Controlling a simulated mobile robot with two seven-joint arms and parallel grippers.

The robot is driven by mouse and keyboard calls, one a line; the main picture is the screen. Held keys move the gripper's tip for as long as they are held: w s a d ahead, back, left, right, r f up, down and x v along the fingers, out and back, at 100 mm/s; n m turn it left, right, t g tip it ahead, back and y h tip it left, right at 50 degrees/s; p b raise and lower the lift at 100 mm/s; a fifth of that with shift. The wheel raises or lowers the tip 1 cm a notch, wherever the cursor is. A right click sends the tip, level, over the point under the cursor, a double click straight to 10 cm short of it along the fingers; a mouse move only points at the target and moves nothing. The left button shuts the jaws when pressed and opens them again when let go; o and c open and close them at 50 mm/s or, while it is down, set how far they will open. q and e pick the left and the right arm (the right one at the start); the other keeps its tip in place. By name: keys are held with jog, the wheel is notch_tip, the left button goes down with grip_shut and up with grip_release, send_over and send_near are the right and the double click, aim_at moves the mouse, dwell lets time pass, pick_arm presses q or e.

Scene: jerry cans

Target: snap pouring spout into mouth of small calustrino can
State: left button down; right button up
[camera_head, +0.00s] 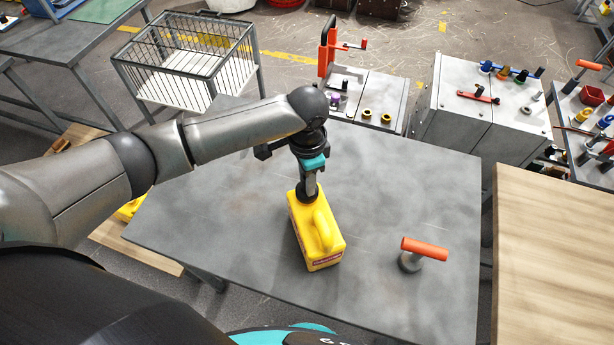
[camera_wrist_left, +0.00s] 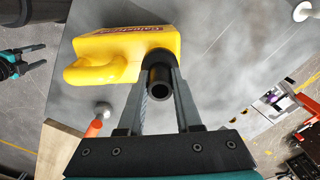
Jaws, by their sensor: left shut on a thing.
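The small yellow can (camera_head: 320,240) stands upright on the grey table, with a red label low on its side. In the left wrist view the can (camera_wrist_left: 120,48) lies just beyond my fingertips. My left gripper (camera_head: 307,190) points down over the can's mouth. It is shut on the black tubular pouring spout (camera_wrist_left: 161,84), whose open end faces the wrist camera. The spout's far end meets the can's mouth; the fingers hide whether it is seated. My right gripper (camera_wrist_left: 36,56) shows at the left edge of the left wrist view, fingers apart and empty, away from the can.
An orange-handled tool (camera_head: 424,249) stands on the grey table (camera_head: 220,205), right of the can. A wooden table (camera_head: 560,260) adjoins at right. A wire basket (camera_head: 190,60) and a grey cabinet with small parts (camera_head: 375,90) stand behind. The table's left side is clear.

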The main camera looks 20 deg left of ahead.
pick_arm(q)
jog(key=shift+f, duration=0.1)
jog(key=c, duration=0.5)
grip_release()
notch_tip(320, 180, up, 15)
jog(key=shift+r, duration=0.1)
